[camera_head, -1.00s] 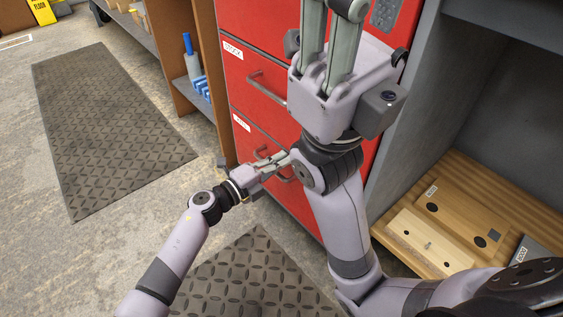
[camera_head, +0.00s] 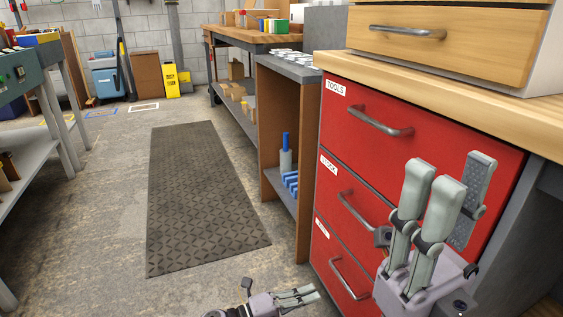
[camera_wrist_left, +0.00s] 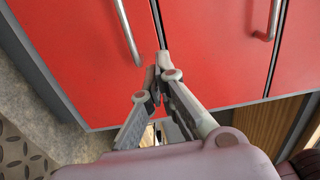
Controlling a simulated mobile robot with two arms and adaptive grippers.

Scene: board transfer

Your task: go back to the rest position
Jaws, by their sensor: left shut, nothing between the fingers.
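My left gripper (camera_head: 312,292) is low at the bottom edge of the head view, in front of the red drawer cabinet (camera_head: 408,158). Its fingers are together and empty. In the left wrist view the closed fingertips (camera_wrist_left: 158,76) show against the red drawer fronts (camera_wrist_left: 90,60). I cannot tell whether they touch the cabinet. My right gripper (camera_head: 450,195) is at the lower right of the head view, pointing up in front of the cabinet. Nothing shows in it, and I cannot tell how far its fingers are apart.
A wooden worktop (camera_head: 440,95) tops the cabinet, with a drawer box (camera_head: 450,30) on it. Drawer handles (camera_head: 378,124) stick out. A shelf unit (camera_head: 285,180) stands left of the cabinet. The floor mat (camera_head: 195,200) is clear. A workbench (camera_head: 45,110) stands at far left.

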